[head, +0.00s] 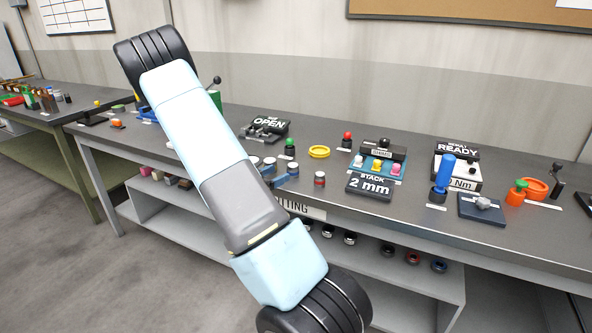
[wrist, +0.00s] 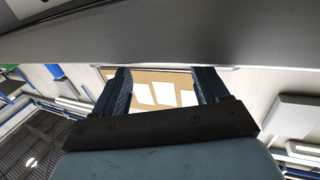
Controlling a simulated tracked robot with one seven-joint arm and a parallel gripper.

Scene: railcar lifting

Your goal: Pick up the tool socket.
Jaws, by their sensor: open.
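I cannot single out the tool socket for certain. Small candidates on the bench in the head view are a silver piece (head: 484,203) on a dark pad at the right and a small red-and-dark cylinder (head: 319,179) near the front edge. My gripper (wrist: 160,80) shows in the wrist view with its two dark blue fingers apart and nothing between them. Behind the gap is a tan board with white sheets (wrist: 165,93). My gripper does not show clearly in the head view, where my arm crosses the picture and hides part of the bench.
Several dark rings (head: 412,257) lie on the shelf below. A green-legged table (head: 75,170) stands left.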

